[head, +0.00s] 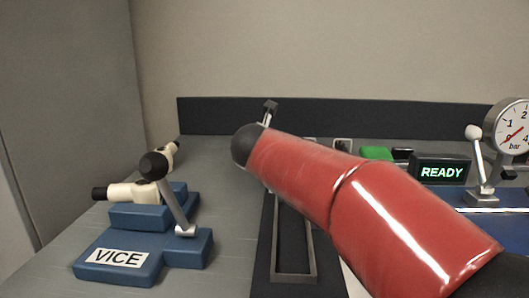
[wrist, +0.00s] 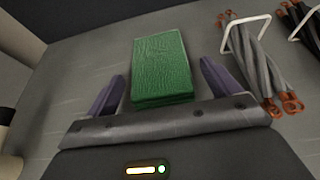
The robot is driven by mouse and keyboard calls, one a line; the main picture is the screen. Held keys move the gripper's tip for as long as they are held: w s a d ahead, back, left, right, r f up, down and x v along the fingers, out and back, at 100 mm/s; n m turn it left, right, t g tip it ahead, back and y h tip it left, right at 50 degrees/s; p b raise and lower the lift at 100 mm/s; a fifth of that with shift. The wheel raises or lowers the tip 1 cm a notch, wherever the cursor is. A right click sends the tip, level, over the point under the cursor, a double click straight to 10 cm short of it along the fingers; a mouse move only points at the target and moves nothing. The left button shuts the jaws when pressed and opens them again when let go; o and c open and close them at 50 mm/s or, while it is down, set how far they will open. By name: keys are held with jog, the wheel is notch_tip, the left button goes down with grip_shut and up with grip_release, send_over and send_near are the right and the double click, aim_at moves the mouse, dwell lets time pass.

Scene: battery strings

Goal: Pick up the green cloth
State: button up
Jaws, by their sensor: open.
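The green cloth (wrist: 162,66) is a folded, textured rectangular pad lying on the grey bench top in the wrist view. My gripper (wrist: 165,80) is open, with one purple finger on each side of the cloth's near end. Gaps show between the fingers and the cloth's sides. The fingers' height above the bench is hard to tell. In the head view my gripper cannot be made out.
Grey cables with orange lugs (wrist: 256,62) lie right of the cloth, bound by a white band. A blue vice (head: 145,240) stands at left. A READY display (head: 441,171), a lever (head: 479,165) and a pressure gauge (head: 510,128) stand at right. A dark back wall (head: 220,115) edges the bench.

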jog(key=shift+c, duration=0.3)
jog(key=c, duration=1)
jog(key=shift+r, duration=0.1)
